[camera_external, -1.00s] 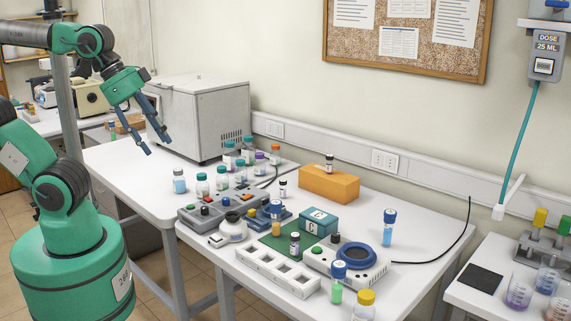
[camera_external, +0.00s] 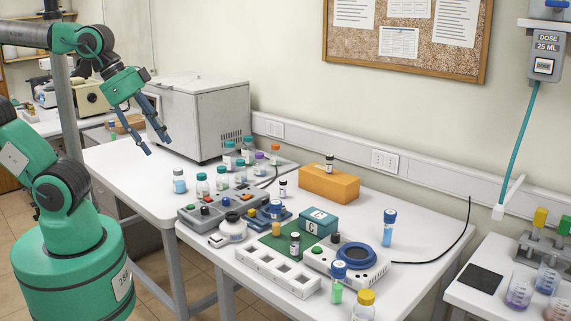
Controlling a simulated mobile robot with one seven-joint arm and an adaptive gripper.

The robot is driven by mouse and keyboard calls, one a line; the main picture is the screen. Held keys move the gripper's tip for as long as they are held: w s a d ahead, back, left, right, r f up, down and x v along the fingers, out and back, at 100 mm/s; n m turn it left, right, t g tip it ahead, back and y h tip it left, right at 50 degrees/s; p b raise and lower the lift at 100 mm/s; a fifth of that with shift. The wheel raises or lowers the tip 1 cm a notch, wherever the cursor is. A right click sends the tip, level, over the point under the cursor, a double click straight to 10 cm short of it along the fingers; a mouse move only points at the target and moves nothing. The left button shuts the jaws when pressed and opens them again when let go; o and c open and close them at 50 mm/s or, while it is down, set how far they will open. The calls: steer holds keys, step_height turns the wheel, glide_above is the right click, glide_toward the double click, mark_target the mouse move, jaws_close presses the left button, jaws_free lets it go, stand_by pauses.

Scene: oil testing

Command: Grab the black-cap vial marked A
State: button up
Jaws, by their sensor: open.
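Three small black-capped vials are in view, and their markings are too small to read, so I cannot tell which is A. One black-capped vial (camera_external: 329,164) stands on top of the orange box (camera_external: 322,184). A second black-capped vial (camera_external: 283,189) stands on the white table left of that box. A third black-capped vial (camera_external: 295,244) stands by the green mat (camera_external: 272,243), behind the white slotted rack (camera_external: 262,264). My gripper (camera_external: 157,147) is open and empty, raised above the left part of the tables, apart from all the vials.
A grey box-shaped machine (camera_external: 205,115) stands right of my gripper. Several teal-capped bottles (camera_external: 202,185) stand in front of it. A grey control panel (camera_external: 210,211), a teal box (camera_external: 318,220) and a blue-ringed device (camera_external: 350,262) crowd the table. Its right rear part is fairly clear.

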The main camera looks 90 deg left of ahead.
steer(key=shift+w+r, duration=0.1)
stand_by(0.3)
steer(key=w+a+r+g+p, duration=0.1)
steer(key=w+a+r+p, duration=0.1)
steer(key=w+a, duration=0.35)
steer(key=w+a+r+g+p, duration=0.1)
steer(key=w+a+p, duration=0.15)
steer(key=w, duration=0.65)
steer(key=w+a+f+n+g+p, duration=0.1)
steer(key=w+a+f+p, duration=0.2)
steer(key=w+a, duration=0.8)
steer(key=w+a+f+g+p, duration=0.1)
steer(key=w+a+f, duration=0.1)
steer(key=a+f, duration=0.5)
steer(key=w+a+f+p, duration=0.2)
steer(key=w+a+f, duration=0.1)
steer(key=a+f, duration=0.5)
steer(key=w+a+f+n+g+p, duration=0.1)
steer(key=w+a+f+p, duration=0.1)
steer(key=a+f, duration=0.6)
steer(key=shift+w+a+f+g, duration=0.15)
steer(key=shift+w+a, duration=0.05)
steer(key=shift+a, duration=0.55)
steer(key=shift+w+a+f+g, duration=0.1)
steer(key=shift+w+a+g, duration=0.1)
steer(key=shift+a, duration=0.55)
steer(key=shift+a+f, duration=0.15)
steer(key=shift+f, duration=0.1)
steer(key=shift+f, duration=0.1)
